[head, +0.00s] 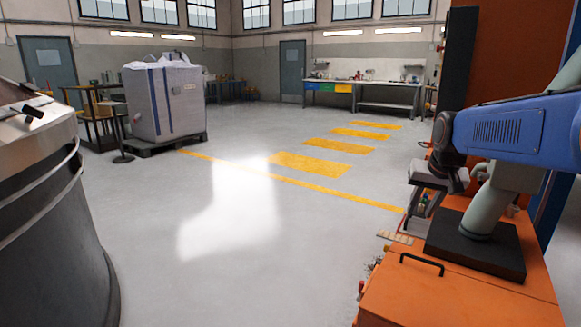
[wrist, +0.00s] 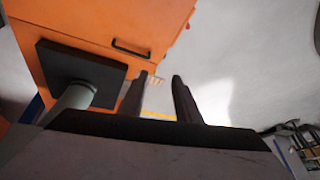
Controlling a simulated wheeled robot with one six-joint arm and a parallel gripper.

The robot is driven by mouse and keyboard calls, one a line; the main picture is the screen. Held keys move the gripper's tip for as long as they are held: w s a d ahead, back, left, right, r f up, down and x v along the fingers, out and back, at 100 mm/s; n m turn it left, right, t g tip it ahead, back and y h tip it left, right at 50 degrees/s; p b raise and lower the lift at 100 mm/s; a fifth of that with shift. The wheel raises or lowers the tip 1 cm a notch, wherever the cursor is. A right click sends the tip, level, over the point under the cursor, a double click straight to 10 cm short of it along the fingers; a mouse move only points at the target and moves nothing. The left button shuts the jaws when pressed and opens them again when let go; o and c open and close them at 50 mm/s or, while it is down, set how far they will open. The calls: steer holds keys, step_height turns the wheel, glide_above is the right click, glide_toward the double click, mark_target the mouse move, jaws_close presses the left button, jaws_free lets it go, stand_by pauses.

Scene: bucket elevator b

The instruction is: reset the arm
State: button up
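My arm is folded at the right of the head view, with its blue link reaching in from the right edge. My gripper (wrist: 160,76) shows in the wrist view as two dark fingers standing apart, with nothing between them but floor seen beyond. In the head view the wrist end hangs beside my orange base, and the fingers are too small and cluttered there to make out clearly.
A large metal drum (head: 50,215) stands close at the left. A white bulk bag (head: 165,100) sits on a dark pallet (head: 165,147). A workbench (head: 385,103) is at the back. The grey floor (head: 240,220) between is clear, with yellow markings (head: 310,163).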

steer(key=s+a+f+n, duration=0.1)
steer(key=s+a+f, duration=0.1)
steer(key=s, duration=0.8)
steer(key=s+a+f+n, duration=0.1)
steer(key=s+f, duration=0.4)
steer(key=s, duration=0.5)
steer(key=s+a+f+n, duration=0.1)
steer(key=s+a+f, duration=0.2)
steer(key=s, duration=0.7)
steer(key=shift+a+f, duration=0.2)
steer(key=shift+f, duration=0.45)
